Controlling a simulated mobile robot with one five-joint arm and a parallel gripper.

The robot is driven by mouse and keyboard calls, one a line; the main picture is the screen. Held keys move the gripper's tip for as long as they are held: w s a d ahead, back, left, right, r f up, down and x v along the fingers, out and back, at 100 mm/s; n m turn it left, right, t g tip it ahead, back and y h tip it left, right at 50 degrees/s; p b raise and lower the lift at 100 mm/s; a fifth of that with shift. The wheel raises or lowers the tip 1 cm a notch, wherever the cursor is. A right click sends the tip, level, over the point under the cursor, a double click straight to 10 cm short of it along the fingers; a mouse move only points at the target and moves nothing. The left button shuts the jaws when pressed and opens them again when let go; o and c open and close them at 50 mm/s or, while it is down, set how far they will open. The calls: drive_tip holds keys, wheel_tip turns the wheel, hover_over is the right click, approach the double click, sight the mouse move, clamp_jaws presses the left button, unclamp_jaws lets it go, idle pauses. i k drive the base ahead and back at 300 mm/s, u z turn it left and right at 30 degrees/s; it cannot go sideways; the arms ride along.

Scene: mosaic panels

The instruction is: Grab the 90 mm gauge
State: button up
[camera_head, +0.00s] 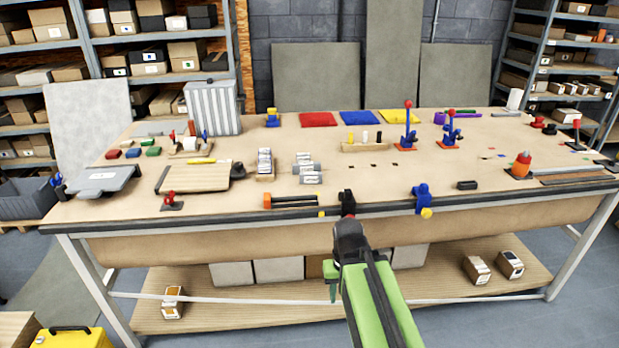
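I cannot tell which object is the 90 mm gauge, as no marking is legible at this size. Several small grey-white labelled blocks stand in a row in a wooden holder (265,165) left of the bench's middle. A second group of labelled grey-white blocks (307,169) sits just right of it. My green and black arm rises from the bottom of the picture. My gripper (348,232) is at its dark upper end, by the bench's front edge, in front of and below the blocks. Its fingers are not clear, and I see nothing held.
The wooden bench (375,185) fills the middle. An orange-handled clamp (290,201) lies near its front edge; a blue clamp (422,198) grips that edge. A wooden board (195,177) lies left, and red-handled toggle clamps (406,128) stand right. Bare wood lies between.

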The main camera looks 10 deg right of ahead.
sight(316, 177)
drive_tip(key=u, duration=0.55)
drive_tip(key=k, duration=0.15)
drive_tip(key=u, duration=2.85)
drive_tip(key=k, duration=0.65)
drive_tip(key=z, duration=0.9)
drive_tip(key=k, duration=0.8)
drive_tip(key=z, duration=1.15)
drive_tip(key=i, duration=2.3)
drive_tip(key=u, duration=0.5)
